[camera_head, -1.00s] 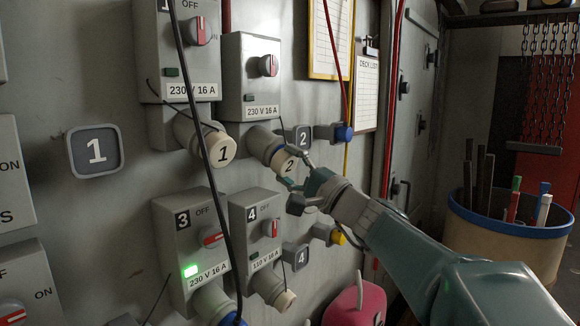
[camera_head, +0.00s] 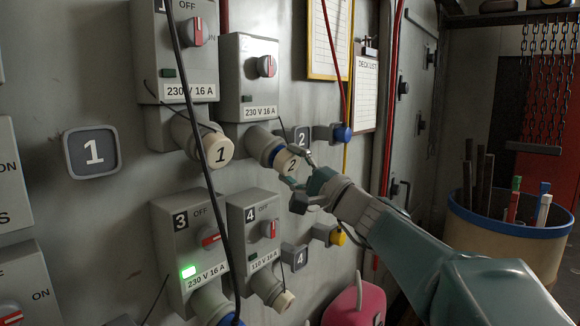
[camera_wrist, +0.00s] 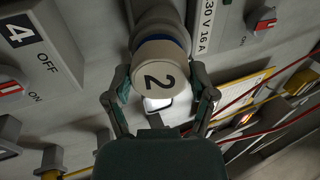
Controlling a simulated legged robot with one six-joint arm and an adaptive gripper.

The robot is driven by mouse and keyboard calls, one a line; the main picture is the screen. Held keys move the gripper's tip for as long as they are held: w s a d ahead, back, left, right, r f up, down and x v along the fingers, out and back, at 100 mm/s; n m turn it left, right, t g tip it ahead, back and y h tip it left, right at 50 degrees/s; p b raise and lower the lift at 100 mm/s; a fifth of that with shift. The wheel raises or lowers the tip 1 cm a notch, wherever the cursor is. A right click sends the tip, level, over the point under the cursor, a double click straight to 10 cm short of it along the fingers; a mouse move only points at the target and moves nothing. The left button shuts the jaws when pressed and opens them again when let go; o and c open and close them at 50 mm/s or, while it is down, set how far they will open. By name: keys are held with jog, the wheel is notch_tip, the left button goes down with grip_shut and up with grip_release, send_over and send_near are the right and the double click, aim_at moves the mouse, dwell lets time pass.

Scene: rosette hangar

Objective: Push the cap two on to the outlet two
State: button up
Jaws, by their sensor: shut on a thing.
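Cap two (camera_head: 286,163), cream with a black 2, is at the mouth of outlet two (camera_head: 257,140), a grey angled spout below its switch box. A blue ring (camera_head: 272,149) shows behind the cap; I cannot tell how far on the cap is. My gripper (camera_head: 296,168) has its fingers at either side of the cap, shut on it. In the wrist view the cap (camera_wrist: 159,76) faces the camera between the fingers, in line with the outlet (camera_wrist: 160,18) and blue ring behind it.
Outlet one's cap (camera_head: 220,150) and a hanging black cable (camera_head: 197,110) are to the left. A blue plug (camera_head: 341,133) on a wall holder is close on the right. Outlet four (camera_head: 268,286) is below. A pink container (camera_head: 358,303) and a barrel (camera_head: 505,235) stand lower right.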

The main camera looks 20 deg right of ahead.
jog(key=shift+w+a+r, duration=0.2)
jog(key=shift+w+a, duration=0.1)
jog(key=shift+w, duration=0.15)
jog(key=o, duration=1.2)
jog(key=shift+o, duration=0.2)
jog(key=v, duration=1.2)
jog(key=s+a+f+n+g+h, duration=0.2)
jog(key=s+a+f+n+g, duration=0.1)
jog(key=s+a+f+g, duration=0.4)
jog(key=s+a+f+n+g+h, duration=0.1)
jog(key=s+a+f+n+g, duration=0.15)
jog(key=a+f, duration=0.5)
jog(key=s+d+f+n+g+h, duration=0.2)
jog(key=s+d+f+n+h, duration=0.3)
jog(key=s+d+f+h, duration=0.3)
notch_tip(320, 180, down, 4)
jog(key=shift+s+d+r+g+h, duration=0.15)
jog(key=shift+s+d+g+h, duration=0.15)
jog(key=shift+s+h, duration=0.7)
